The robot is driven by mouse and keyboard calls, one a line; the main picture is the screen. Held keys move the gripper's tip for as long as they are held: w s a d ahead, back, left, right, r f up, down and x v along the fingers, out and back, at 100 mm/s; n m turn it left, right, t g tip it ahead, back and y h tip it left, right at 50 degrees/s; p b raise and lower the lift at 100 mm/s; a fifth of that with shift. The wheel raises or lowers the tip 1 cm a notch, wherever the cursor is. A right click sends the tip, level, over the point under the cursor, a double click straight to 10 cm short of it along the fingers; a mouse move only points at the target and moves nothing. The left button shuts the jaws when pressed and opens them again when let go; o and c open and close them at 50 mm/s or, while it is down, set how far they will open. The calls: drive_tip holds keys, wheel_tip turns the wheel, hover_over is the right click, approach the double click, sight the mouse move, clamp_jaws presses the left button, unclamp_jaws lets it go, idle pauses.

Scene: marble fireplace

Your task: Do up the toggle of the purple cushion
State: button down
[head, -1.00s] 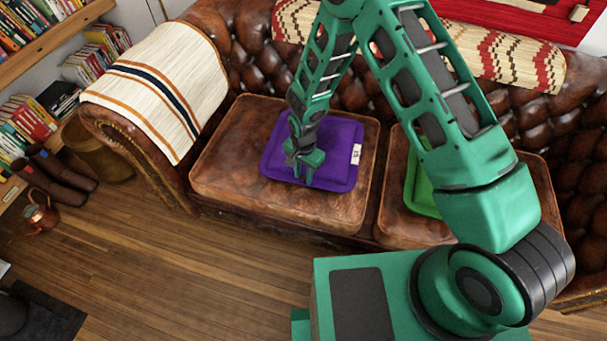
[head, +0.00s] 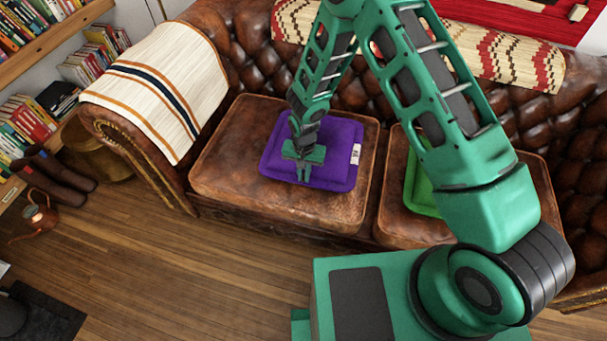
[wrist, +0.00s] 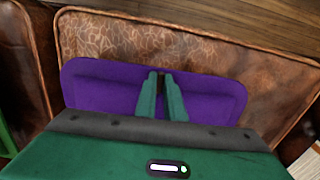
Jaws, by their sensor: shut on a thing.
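The purple cushion (head: 338,138) lies flat on the left seat of the brown leather sofa, with a white label at its right side. It also shows in the wrist view (wrist: 98,92). My gripper (head: 303,179) points down at the cushion's near part. In the wrist view its two fingers (wrist: 161,74) are close together near the cushion's edge, with a small dark thing between their tips. I take this for the toggle, but the fingers hide most of it. The toggle's loop cannot be made out.
A green cushion (head: 424,190) lies on the right seat, partly behind my arm. A striped throw (head: 160,85) covers the left armrest. The tufted backrest (head: 250,62) rises behind the seats.

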drive_tip(key=c, duration=1.8)
unclamp_jaws()
drive_tip(key=shift+c, duration=0.2)
wheel_tip(320, 180, up, 11)
drive_tip(key=shift+f, duration=0.1)
